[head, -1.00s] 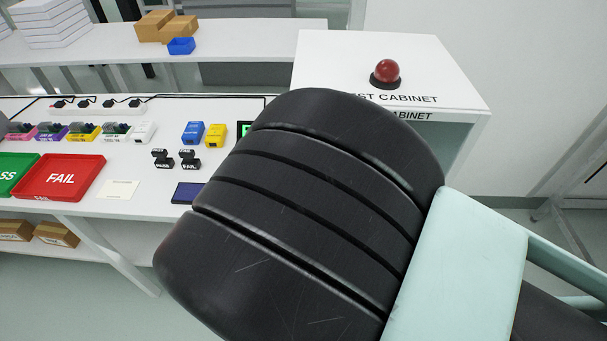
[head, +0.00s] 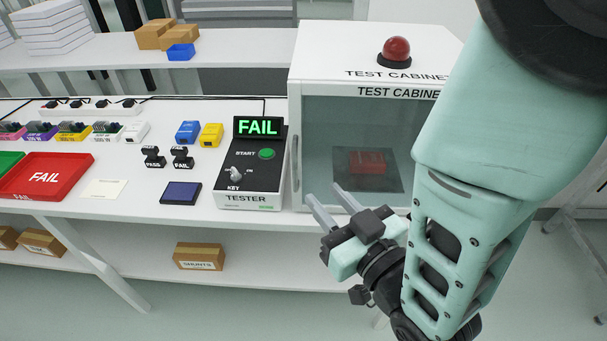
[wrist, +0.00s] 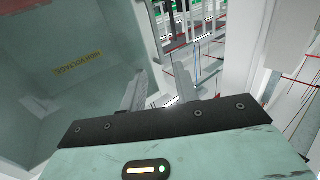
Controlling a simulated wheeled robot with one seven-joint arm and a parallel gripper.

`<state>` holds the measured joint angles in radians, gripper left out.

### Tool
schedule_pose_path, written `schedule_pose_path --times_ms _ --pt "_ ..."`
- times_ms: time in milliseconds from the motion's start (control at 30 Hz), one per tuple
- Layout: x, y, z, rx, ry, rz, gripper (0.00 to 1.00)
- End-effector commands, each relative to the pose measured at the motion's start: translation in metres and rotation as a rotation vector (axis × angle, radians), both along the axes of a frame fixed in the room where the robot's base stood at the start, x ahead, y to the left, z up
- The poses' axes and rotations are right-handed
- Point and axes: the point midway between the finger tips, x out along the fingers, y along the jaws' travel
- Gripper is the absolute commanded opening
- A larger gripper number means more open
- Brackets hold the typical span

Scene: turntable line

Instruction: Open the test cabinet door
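The white test cabinet (head: 330,50) stands at the right end of the bench. Its glass door (head: 335,125) faces me and looks shut, with a red block on a dark mat visible behind it. A narrow upright bar, perhaps the handle, runs along the door's left edge. My gripper (head: 327,199) is in front of the cabinet's lower left part, with its two fingers apart and nothing between them. In the wrist view, the open fingers (wrist: 160,90) point past the cabinet's edge, and a greenish pane with a yellow label fills the left. I cannot tell whether they touch anything.
The tester (head: 250,170), showing FAIL, stands close left of the cabinet. A red beacon (head: 396,50) sits on the cabinet top. The red FAIL tray (head: 75,163) and small blocks lie farther left. My forearm covers the cabinet's right side. A box (head: 198,256) is on the lower shelf.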

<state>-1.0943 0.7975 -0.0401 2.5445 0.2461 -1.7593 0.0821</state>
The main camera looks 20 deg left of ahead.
Motion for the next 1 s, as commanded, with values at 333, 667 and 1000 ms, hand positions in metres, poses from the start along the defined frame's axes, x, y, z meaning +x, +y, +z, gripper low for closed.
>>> schedule_pose_path --times_ms 333,667,1000 --pt "0.011 0.012 -0.006 0.005 -0.002 0.0 0.31" --pt "0.025 0.026 -0.004 0.005 -0.002 0.001 0.31" --pt "0.059 0.063 0.001 0.0 0.001 0.001 0.31"
